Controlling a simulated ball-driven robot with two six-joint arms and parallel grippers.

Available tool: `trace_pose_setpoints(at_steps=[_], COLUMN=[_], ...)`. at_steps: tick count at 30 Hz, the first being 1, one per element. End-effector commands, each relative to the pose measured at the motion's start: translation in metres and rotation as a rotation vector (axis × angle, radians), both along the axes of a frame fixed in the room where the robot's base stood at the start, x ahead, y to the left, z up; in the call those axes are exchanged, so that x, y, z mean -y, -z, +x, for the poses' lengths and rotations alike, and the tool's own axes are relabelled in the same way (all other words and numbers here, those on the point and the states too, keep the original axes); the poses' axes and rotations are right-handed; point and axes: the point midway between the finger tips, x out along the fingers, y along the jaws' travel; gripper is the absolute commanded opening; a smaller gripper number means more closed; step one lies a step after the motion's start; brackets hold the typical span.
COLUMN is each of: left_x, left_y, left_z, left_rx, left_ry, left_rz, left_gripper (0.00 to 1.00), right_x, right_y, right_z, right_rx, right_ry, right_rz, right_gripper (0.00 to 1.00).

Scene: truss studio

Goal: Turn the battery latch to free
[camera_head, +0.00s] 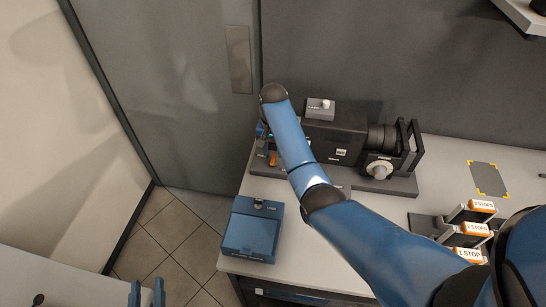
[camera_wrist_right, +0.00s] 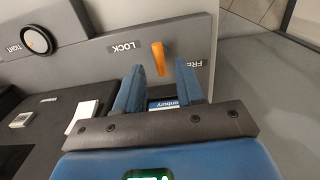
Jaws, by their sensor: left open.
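The orange battery latch (camera_wrist_right: 159,58) stands on a grey plate between the LOCK label (camera_wrist_right: 124,47) and the partly covered FREE label (camera_wrist_right: 188,63). In the head view, the latch (camera_head: 273,159) shows low at the left end of the black camera (camera_head: 335,143). My right gripper (camera_wrist_right: 159,82) is open, and the latch shows just beyond the gap between its fingertips. I cannot tell whether a finger touches it. In the head view my right arm hides most of this gripper. My left gripper (camera_head: 146,293) is open and empty at the bottom left, far from the camera.
A blue case (camera_head: 249,237) sits at the bench's front left corner. Orange-labelled stop filters (camera_head: 472,228) stand in a rack at the right. A marked grey pad (camera_head: 487,179) lies behind them. A round TIGHT knob (camera_wrist_right: 36,40) is left of the latch in the wrist view.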

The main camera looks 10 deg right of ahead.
Motion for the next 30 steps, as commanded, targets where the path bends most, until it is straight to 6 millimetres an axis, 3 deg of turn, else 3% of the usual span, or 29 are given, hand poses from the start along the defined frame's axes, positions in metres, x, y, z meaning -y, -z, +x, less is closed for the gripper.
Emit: trace_pose_setpoints(at_steps=[9, 21, 28, 30], left_x=[0.0, 0.0, 0.0, 0.0], left_y=[-0.004, -0.005, -0.005, -0.005], left_z=[0.0, 0.0, 0.0, 0.0], left_rx=[0.0, 0.0, 0.0, 0.0], left_ry=[0.0, 0.0, 0.0, 0.0], left_rz=[0.0, 0.0, 0.0, 0.0], left_gripper=[0.43, 0.43, 0.43, 0.43], right_x=[0.0, 0.0, 0.0, 0.0], right_y=[0.036, 0.042, 0.041, 0.041], right_z=[0.0, 0.0, 0.0, 0.0], right_rx=[-0.001, 0.001, 0.001, 0.001], right_ry=[0.0, 0.0, 0.0, 0.0], right_rz=[0.0, 0.001, 0.001, 0.001], right_gripper=[0.38, 0.38, 0.04, 0.0])
